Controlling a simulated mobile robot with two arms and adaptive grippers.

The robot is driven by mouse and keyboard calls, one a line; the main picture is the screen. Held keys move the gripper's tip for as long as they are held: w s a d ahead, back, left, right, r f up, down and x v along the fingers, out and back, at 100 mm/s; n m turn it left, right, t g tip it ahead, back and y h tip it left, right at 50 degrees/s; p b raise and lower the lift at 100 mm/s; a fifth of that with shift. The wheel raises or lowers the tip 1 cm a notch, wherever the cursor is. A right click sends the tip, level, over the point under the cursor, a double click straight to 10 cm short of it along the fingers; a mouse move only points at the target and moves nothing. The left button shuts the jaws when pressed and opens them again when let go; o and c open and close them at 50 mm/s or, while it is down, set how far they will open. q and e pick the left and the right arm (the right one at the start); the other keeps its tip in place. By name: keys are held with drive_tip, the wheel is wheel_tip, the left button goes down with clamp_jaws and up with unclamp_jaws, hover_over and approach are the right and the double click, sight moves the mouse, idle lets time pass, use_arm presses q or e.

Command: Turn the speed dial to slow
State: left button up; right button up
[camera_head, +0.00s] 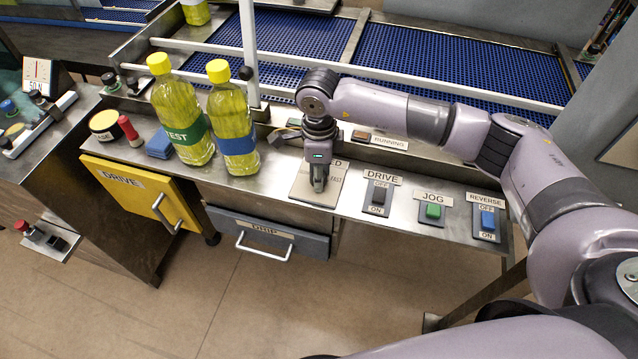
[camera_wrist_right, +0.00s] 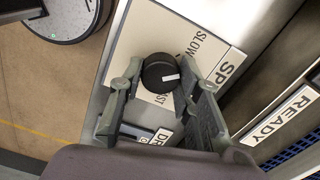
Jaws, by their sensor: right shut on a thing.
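The speed dial (camera_wrist_right: 158,74) is a round black knob with a white pointer mark, in the right wrist view. It sits on a pale plate (camera_wrist_right: 160,32) with the word SLOW on one side and a partly hidden label ending in ST on the other. The pointer aims right, between the two words. My right gripper (camera_wrist_right: 161,76) has its fingers on either side of the dial and is shut on it. In the head view my right gripper (camera_head: 318,184) points down over the plate (camera_head: 302,190), hiding the dial. My left gripper is not in view.
Right of the plate are the DRIVE switch (camera_head: 378,194), green JOG button (camera_head: 433,211) and blue REVERSE switch (camera_head: 487,220). Two yellow bottles, TEST (camera_head: 180,110) and a blue-banded one (camera_head: 233,125), stand close on the left. A blue conveyor (camera_head: 440,65) runs behind.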

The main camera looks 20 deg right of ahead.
drive_tip(key=n+b, duration=0.2)
drive_tip(key=b, duration=0.1)
drive_tip(key=shift+f+n, duration=0.15)
drive_tip(key=shift+n, duration=0.25)
drive_tip(key=shift+n+b, duration=0.7)
drive_tip(key=shift+b, duration=0.2)
drive_tip(key=shift+r, duration=0.2)
drive_tip(key=o, duration=1.1)
drive_tip(key=shift+o, duration=0.2)
